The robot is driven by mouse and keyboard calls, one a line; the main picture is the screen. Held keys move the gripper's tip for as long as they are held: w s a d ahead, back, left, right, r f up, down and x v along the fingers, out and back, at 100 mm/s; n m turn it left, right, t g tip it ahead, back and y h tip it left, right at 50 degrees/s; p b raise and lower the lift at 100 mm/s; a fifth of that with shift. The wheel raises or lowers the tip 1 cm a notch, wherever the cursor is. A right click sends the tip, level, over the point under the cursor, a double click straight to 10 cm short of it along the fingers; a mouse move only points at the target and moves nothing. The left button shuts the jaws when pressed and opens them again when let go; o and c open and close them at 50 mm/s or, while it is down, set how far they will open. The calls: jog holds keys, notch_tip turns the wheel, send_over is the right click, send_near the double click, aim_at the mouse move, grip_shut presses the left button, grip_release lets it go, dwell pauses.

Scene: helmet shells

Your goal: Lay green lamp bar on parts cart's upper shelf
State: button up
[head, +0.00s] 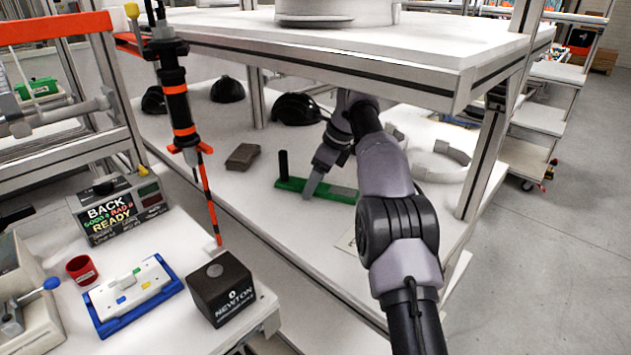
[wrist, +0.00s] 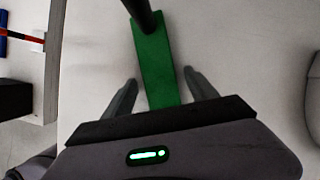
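The green lamp bar (head: 290,184) lies flat on a white lower surface under a raised white shelf, with a black post standing up near its left end. My gripper (head: 312,190) reaches down over the bar from above. In the wrist view, the fingers of my gripper (wrist: 160,77) stand apart on both sides of the green lamp bar (wrist: 153,62), with a visible gap on each side. The bar's near end is hidden behind the gripper body. A white wheeled cart with several shelves (head: 560,73) stands at the back right; I cannot tell if it is the parts cart.
The raised white shelf (head: 400,45) hangs above my arm, with an upright post (head: 486,160) to its right. A brown block (head: 242,156) and black helmet shells (head: 297,109) lie behind the bar. A black Newton box (head: 220,290) stands front left.

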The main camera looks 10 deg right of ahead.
aim_at(356, 194)
jog(key=shift+r+p, duration=0.3)
jog(key=shift+r, duration=0.05)
jog(key=d+r, duration=0.1)
jog(key=s+d+r+p, duration=0.1)
jog(key=shift+r, duration=0.35)
jog(key=shift+s+d+f+b, duration=0.25)
jog(key=shift+s+d+b, duration=0.2)
jog(key=shift+d+b, duration=0.15)
jog(key=shift+s+d+f+b, duration=0.25)
jog(key=shift+s+d+b, duration=0.15)
jog(key=shift+d+b, duration=0.15)
jog(key=s+d, duration=0.1)
jog(key=d, duration=0.1)
jog(key=s+d, duration=0.1)
jog(key=d, duration=0.1)
jog(key=s+d, duration=0.2)
jog(key=shift+d+r, duration=0.25)
jog(key=shift+r, duration=0.15)
jog(key=shift+s+d+f, duration=0.1)
jog(key=shift+d, duration=0.15)
